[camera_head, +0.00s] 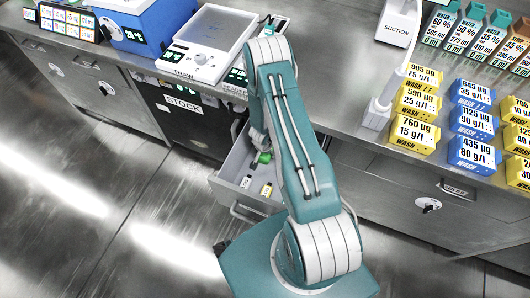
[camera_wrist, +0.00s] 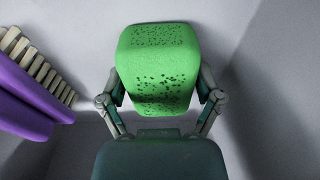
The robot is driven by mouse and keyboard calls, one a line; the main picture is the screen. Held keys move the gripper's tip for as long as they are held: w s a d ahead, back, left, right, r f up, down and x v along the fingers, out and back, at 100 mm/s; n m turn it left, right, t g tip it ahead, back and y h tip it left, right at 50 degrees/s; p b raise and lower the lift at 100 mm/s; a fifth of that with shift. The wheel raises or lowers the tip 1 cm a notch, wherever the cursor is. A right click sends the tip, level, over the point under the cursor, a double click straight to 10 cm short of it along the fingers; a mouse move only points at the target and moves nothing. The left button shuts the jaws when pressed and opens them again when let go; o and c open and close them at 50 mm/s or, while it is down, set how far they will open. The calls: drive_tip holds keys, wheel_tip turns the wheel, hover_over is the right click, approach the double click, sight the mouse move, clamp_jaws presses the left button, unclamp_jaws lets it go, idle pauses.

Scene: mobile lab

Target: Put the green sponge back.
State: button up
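The green sponge (camera_wrist: 158,65), pitted with dark holes, sits between the two fingers of my gripper (camera_wrist: 160,95) in the wrist view. The fingers press against its left and right sides, so my gripper is shut on it. In the head view my arm reaches down into an open grey drawer (camera_head: 232,190) under the counter, and a bit of green shows at its end (camera_head: 264,157). My arm hides much of the drawer. I cannot tell whether the sponge touches the drawer floor.
A purple brush (camera_wrist: 30,105) with pale bristles lies left of the sponge in the wrist view. Small labelled items, one yellow (camera_head: 266,190), are near the drawer's front. The counter above holds a white device (camera_head: 207,35), a suction stand (camera_head: 378,112) and several yellow and blue wash blocks (camera_head: 468,125).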

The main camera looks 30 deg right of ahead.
idle(0.5)
drive_tip(key=shift+s+a+r, duration=0.1)
drive_tip(key=shift+a+r, duration=0.05)
drive_tip(key=shift+r, duration=1.05)
drive_tip(key=shift+a+r, duration=0.2)
drive_tip(key=shift+r, duration=1)
drive_tip(key=shift+s+a+r, duration=0.1)
drive_tip(key=shift+a+r, duration=0.05)
drive_tip(key=shift+r, duration=1.05)
